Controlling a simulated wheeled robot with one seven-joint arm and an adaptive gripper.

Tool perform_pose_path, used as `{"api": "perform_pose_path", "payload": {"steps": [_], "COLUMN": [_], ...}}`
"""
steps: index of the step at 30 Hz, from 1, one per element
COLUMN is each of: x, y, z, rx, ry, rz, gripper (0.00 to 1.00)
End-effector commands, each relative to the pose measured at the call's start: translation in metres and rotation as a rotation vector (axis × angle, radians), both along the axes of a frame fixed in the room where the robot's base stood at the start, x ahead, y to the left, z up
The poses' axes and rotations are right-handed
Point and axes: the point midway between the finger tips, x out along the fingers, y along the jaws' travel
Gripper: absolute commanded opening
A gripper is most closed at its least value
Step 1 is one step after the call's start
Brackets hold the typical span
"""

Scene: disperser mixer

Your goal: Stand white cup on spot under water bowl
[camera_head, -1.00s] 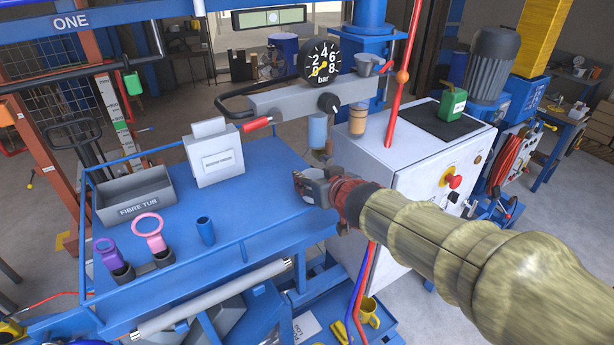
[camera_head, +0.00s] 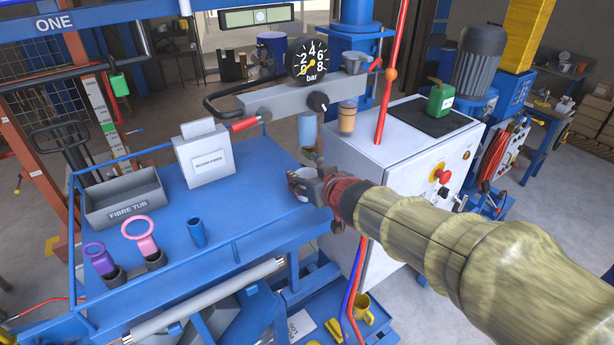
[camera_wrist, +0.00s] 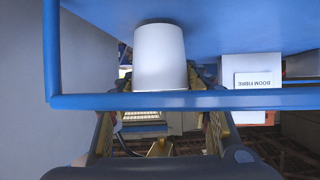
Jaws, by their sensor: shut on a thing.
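The white cup (camera_wrist: 160,58) shows large in the wrist view between the fingers of my gripper (camera_head: 306,183), which is shut on it. A blue rail crosses in front of the cup's lower end in that view and hides part of the fingers. In the head view my gripper is over the right end of the blue table, and the cup is mostly hidden there. A pale blue bowl (camera_head: 307,130), seemingly the water bowl, hangs under the grey gauge beam, behind and above my gripper. The spot under it cannot be made out.
A tan bowl (camera_head: 347,117) hangs beside the pale blue one. The blue table (camera_head: 240,205) has a raised rail and holds a fibre tub (camera_head: 125,200), a Boom Fibre box (camera_head: 205,160) and a blue cup (camera_head: 197,232). A white cabinet (camera_head: 385,165) stands right of my gripper.

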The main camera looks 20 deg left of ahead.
Motion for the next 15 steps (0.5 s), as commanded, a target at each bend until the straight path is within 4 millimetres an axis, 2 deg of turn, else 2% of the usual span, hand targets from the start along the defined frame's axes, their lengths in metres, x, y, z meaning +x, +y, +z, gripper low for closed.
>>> {"api": "perform_pose_path", "payload": {"steps": [11, 12, 15], "x": [0.0000, 0.0000, 0.0000], "y": [0.0000, 0.0000, 0.0000], "z": [-0.0076, -0.0068, -0.0066], "rx": [0.000, 0.000, 0.000], "ry": [0.000, 0.000, 0.000], "rz": [0.000, 0.000, 0.000], "gripper": [0.24, 0.51, 0.56]}}
